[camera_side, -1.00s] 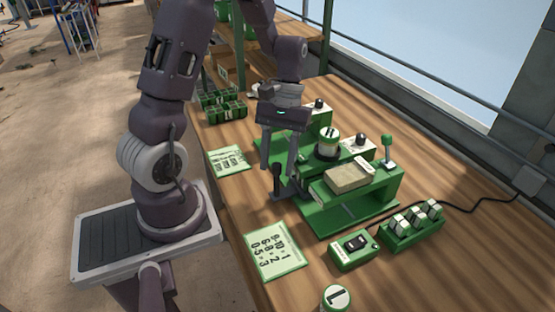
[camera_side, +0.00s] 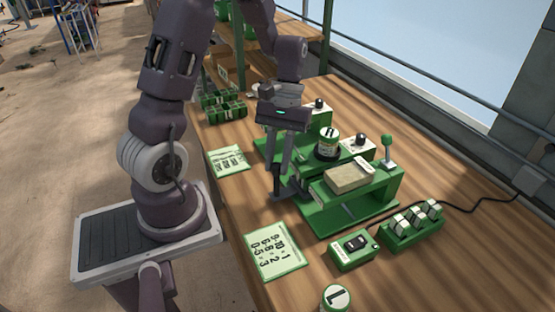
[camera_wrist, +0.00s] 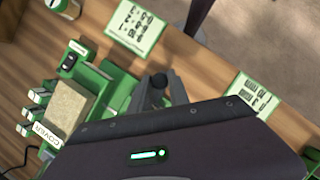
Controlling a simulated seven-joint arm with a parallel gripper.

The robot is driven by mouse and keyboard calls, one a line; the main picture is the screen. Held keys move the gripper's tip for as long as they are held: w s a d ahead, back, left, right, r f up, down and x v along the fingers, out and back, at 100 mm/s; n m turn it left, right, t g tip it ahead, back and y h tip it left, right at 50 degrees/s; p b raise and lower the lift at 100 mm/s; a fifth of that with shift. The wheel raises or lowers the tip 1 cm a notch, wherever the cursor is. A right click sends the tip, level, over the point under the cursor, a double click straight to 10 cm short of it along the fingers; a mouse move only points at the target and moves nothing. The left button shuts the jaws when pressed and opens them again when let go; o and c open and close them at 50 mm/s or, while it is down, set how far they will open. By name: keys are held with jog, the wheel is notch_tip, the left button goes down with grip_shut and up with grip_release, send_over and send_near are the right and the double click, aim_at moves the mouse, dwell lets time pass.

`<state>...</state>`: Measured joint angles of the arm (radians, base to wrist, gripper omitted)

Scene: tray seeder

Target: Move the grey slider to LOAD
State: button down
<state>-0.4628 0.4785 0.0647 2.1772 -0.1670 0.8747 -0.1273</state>
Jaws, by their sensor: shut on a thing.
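The grey slider (camera_side: 278,187) has a dark upright handle on a grey foot, at the near left end of the green seeder (camera_side: 345,215). My gripper (camera_side: 281,172) points down at it, and its two fingers are shut on the handle. In the wrist view, a dark round-topped post and grey parts (camera_wrist: 160,83) show just past my gripper's housing, beside the green machine. The housing hides much of the grip there. I cannot read a LOAD mark in either view.
On the seeder are a tan block (camera_side: 347,179), a labelled jar (camera_side: 328,144) and a green-knobbed lever (camera_side: 387,150). A switch box (camera_side: 353,250) and a rack (camera_side: 412,234) stand in front. Cards lie on the table (camera_side: 275,249), (camera_side: 228,160). Green trays (camera_side: 222,104) stand behind.

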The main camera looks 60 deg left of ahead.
dwell(0.8)
jog(key=a, duration=1)
jog(key=c, duration=1.3)
grip_release()
jog(key=shift+o, duration=0.2)
jog(key=v, duration=0.7)
